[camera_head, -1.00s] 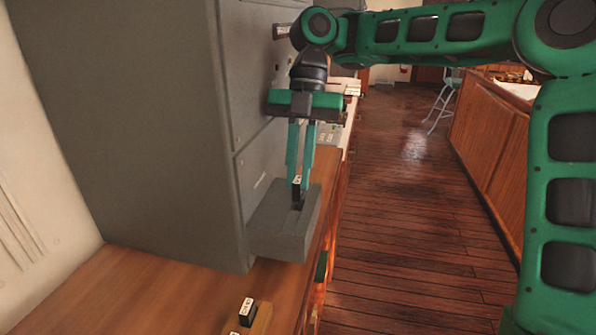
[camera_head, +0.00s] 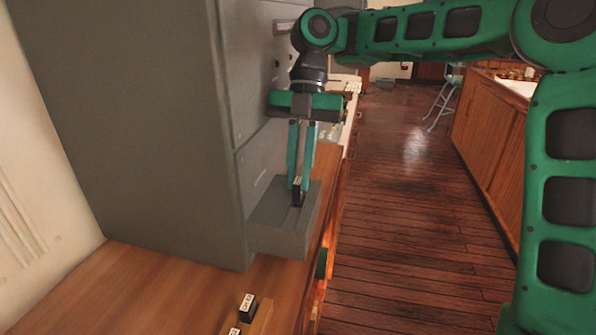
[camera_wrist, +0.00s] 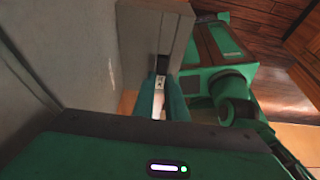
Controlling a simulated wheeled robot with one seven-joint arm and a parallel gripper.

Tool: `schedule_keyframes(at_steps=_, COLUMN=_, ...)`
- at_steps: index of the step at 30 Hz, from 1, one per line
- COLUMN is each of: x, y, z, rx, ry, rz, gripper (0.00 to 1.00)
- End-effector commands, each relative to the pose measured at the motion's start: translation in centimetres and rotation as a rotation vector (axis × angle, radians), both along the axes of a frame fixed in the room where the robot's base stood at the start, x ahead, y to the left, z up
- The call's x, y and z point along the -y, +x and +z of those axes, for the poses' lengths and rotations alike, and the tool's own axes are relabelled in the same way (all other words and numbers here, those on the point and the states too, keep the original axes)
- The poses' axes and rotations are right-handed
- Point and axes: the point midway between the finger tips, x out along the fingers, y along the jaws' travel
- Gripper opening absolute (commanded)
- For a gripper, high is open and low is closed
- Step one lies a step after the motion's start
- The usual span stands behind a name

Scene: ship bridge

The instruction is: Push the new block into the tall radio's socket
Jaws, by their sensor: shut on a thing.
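The tall radio (camera_head: 130,110) is a big grey cabinet standing on the wooden counter at the left. A grey ledge (camera_head: 278,238) juts from its lower front, and a dark socket opening shows in the ledge's top in the wrist view (camera_wrist: 164,62). My gripper (camera_head: 299,190) points down over this ledge. Its teal fingers are shut on a small dark block with a white label (camera_head: 297,184), which also shows between the fingers in the wrist view (camera_wrist: 158,84). The block is upright at the socket. How deep it sits is hidden by the fingers.
Another black block with a white label (camera_head: 248,306) stands on a wooden holder (camera_head: 262,320) at the counter's near edge, with a second one (camera_head: 234,331) partly cut off. The counter (camera_head: 150,290) left of them is bare. Wooden floor lies open to the right.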

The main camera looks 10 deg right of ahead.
Motion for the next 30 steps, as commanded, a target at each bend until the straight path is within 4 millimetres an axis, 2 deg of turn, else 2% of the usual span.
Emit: schedule_keyframes(at_steps=30, x=0.00, y=-0.02, z=-0.54, rx=0.000, ry=-0.001, rz=0.002, gripper=0.00)
